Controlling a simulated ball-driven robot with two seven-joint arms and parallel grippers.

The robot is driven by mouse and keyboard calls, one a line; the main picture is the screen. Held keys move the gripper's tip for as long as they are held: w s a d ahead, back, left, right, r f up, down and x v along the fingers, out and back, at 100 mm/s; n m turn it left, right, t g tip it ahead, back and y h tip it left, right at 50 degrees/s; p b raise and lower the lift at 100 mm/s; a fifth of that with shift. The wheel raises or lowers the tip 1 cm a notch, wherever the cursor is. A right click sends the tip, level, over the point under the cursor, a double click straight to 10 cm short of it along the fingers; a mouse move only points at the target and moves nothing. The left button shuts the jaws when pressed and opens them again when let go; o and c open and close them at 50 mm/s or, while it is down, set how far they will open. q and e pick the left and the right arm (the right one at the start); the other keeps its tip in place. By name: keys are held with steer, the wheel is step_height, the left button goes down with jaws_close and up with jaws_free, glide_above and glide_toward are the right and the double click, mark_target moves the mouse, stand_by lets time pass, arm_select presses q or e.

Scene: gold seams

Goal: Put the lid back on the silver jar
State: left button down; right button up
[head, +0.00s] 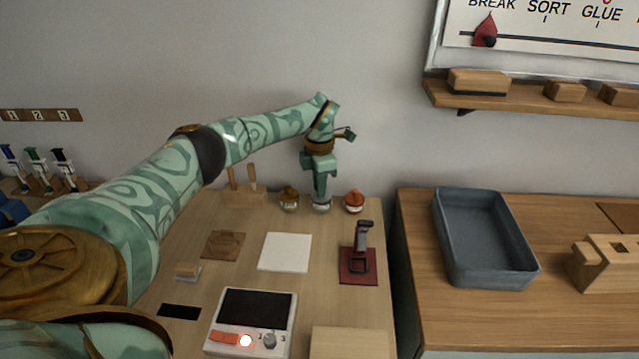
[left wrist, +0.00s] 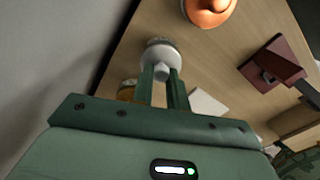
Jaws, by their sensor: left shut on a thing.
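The silver jar (head: 321,208) stands at the back of the light wooden table, between two other jars. My left gripper (head: 320,197) reaches down from above and is directly over it. In the left wrist view the gripper (left wrist: 166,82) is shut on a small pale grey piece (left wrist: 162,73), which looks like the knob of the lid. The round, pale silver jar (left wrist: 161,52) shows just beyond the fingertips. Fingers and knob hide the contact, so I cannot tell whether the lid rests on the rim. My right gripper is not in view.
A brown-gold jar (head: 289,200) and an orange-topped jar (head: 354,203) stand close on either side. A wooden tool block (head: 245,197) is at the left. A white square (head: 285,252), a dark red stand (head: 358,267) and a control box (head: 250,322) lie nearer.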

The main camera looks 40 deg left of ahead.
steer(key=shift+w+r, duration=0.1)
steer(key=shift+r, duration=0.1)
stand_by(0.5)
arm_select(q)
steer(key=c, duration=0.8)
jaws_free()
steer(key=shift+r+p, duration=2.65)
steer(key=shift+r, duration=0.9)
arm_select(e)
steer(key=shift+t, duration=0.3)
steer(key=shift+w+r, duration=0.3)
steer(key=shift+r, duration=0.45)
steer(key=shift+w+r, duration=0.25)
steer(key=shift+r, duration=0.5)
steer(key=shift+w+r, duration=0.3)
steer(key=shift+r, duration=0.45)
arm_select(q)
jaws_close()
